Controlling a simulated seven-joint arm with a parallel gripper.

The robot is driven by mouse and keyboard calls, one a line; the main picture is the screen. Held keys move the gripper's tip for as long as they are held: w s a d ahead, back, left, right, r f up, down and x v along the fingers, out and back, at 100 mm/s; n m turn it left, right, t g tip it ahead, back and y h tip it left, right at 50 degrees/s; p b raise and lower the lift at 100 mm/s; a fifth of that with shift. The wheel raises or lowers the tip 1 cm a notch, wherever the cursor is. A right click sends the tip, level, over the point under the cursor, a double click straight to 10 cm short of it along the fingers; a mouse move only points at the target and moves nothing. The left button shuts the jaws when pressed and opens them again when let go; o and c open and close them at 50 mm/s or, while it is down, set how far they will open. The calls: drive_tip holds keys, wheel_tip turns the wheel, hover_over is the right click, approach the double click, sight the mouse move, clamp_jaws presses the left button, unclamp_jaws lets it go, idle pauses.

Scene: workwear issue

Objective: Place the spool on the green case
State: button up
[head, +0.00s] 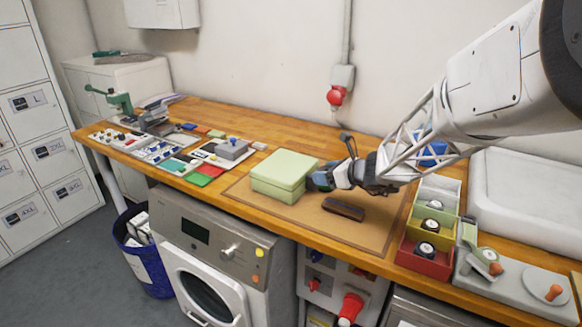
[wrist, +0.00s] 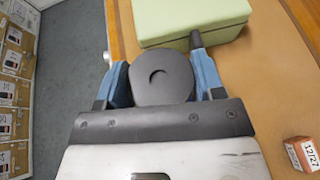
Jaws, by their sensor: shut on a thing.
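The green case (head: 283,178) is a pale green lidded box, shut, standing on the brown mat; its near part shows at the top of the wrist view (wrist: 185,22). My gripper (head: 321,179) is low, just right of the case in the head view. In the wrist view its blue fingers (wrist: 160,68) are shut on a dark, round-ended thing, which I take to be the spool (wrist: 160,82). The spool is beside the case, not over it. Its underside is hidden, and I cannot tell whether it touches the mat.
A dark brush-like block (head: 343,209) lies on the mat (head: 290,215) in front of my gripper. A small orange-and-white box (wrist: 302,154) is at the wrist view's lower right. Divided bins (head: 430,225) stand right; boards with small parts (head: 165,150) lie left.

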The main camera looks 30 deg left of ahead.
drive_tip(key=s+a+r, duration=0.4)
drive_tip(key=s+a, duration=0.1)
drive_tip(key=a, duration=0.1)
drive_tip(key=shift+n+g, duration=0.4)
hover_over(289, 166)
drive_tip(key=shift+w+f, duration=0.15)
drive_tip(key=shift+f, duration=0.55)
drive_tip(key=shift+f, duration=0.1)
idle(0.4)
drive_tip(key=shift+f, duration=1.65)
drive_tip(key=shift+f, duration=0.15)
drive_tip(key=o, duration=1)
drive_tip(key=shift+c, duration=0.2)
